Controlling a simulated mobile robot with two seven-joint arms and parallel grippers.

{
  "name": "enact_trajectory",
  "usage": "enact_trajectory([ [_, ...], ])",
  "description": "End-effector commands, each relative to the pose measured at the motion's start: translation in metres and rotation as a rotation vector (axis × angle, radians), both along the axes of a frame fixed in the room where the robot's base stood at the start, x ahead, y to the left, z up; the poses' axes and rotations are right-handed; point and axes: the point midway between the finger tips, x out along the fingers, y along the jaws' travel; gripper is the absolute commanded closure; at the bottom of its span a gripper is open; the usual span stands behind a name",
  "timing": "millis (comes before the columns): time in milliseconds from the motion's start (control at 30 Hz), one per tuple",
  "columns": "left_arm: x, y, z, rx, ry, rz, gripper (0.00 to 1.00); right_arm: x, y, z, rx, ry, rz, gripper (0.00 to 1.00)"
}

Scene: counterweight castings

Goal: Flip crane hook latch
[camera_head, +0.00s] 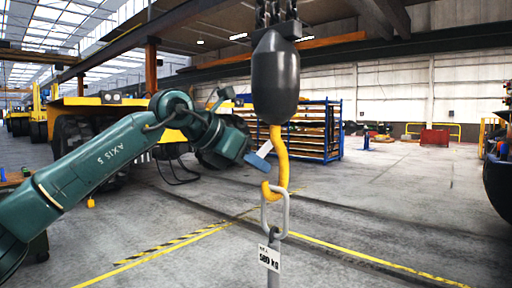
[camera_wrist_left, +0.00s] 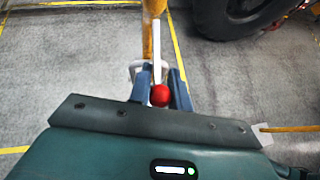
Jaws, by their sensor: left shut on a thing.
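The yellow crane hook (camera_head: 280,160) hangs below a dark rounded hook block (camera_head: 275,80). A grey link (camera_head: 264,216) sits in the hook's bowl. The latch (camera_head: 265,148) shows as a pale strip slanting from the hook to my left gripper. In the left wrist view the latch (camera_wrist_left: 156,52) is a pale bar by the yellow hook (camera_wrist_left: 147,35), with a red ball (camera_wrist_left: 160,96) at its near end. My left gripper (camera_head: 259,163) is beside the hook, its blue fingers on either side of the ball and shut on the latch. My right gripper is not in view.
A tag (camera_head: 268,258) reading about 580 kg hangs below the link. A blue rack (camera_head: 316,132) and a yellow vehicle with big tyres (camera_head: 75,132) stand behind. Yellow floor lines (camera_head: 375,260) cross open grey floor. A dark rounded object (camera_head: 497,178) is at the right edge.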

Motion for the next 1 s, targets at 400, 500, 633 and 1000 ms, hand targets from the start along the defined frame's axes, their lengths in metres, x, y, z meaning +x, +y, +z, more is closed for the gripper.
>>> enact_trajectory([
  [400, -0.0017, 0.0002, 0.0032, 0.029, 0.044, -0.001, 1.00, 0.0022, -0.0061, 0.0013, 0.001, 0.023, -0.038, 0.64],
  [500, -0.0016, 0.0003, 0.0031, 0.029, 0.044, -0.001, 1.00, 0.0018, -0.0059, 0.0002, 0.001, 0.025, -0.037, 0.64],
  [633, -0.0015, 0.0003, 0.0032, 0.029, 0.043, -0.001, 0.80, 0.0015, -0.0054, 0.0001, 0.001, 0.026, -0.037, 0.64],
  [1000, -0.0014, 0.0005, 0.0030, 0.029, 0.042, -0.001, 0.59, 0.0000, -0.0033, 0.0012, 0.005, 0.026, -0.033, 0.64],
])
